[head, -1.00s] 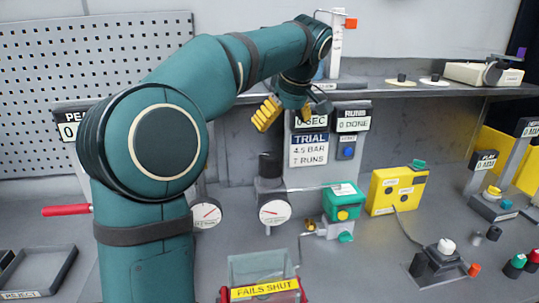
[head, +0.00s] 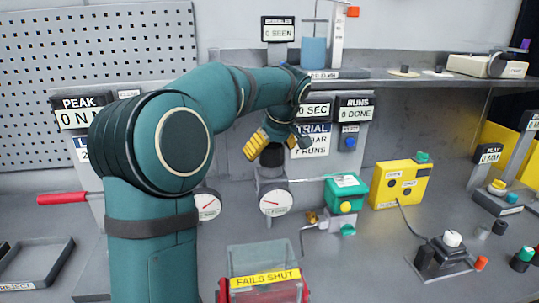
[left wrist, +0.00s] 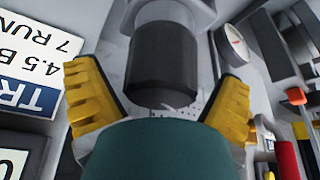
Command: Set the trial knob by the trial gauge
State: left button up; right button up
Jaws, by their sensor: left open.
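The black knob (head: 271,158) stands upright on a grey fitting, above a round white gauge (head: 275,203) with a red needle. My left gripper (head: 278,143) is open and close above the knob, its yellow fingers pointing down. In the left wrist view the black knob (left wrist: 165,65) shows between the two spread yellow fingers (left wrist: 158,88), with gaps at both sides; contact is not visible. The trial card (head: 314,147) behind the gripper is partly covered; "7 RUNS" shows, and the left wrist view shows "4.5 B" too. My right gripper is not in view.
A second gauge (head: 207,205) is at left. A green box (head: 345,190) and a yellow box (head: 401,185) stand at right. A clear bin marked "FAILS SHUT" (head: 265,281) is in front. The shelf edge (head: 430,78) runs above. Displays read "0 SEC" and "0 DONE" (head: 354,114).

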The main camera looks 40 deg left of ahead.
pick_arm(q)
jog(key=shift+a+f, duration=0.1)
jog(key=shift+f, duration=0.1)
jog(key=c, duration=1.2)
jog(key=shift+r+m, duration=0.1)
jog(key=shift+m, duration=0.2)
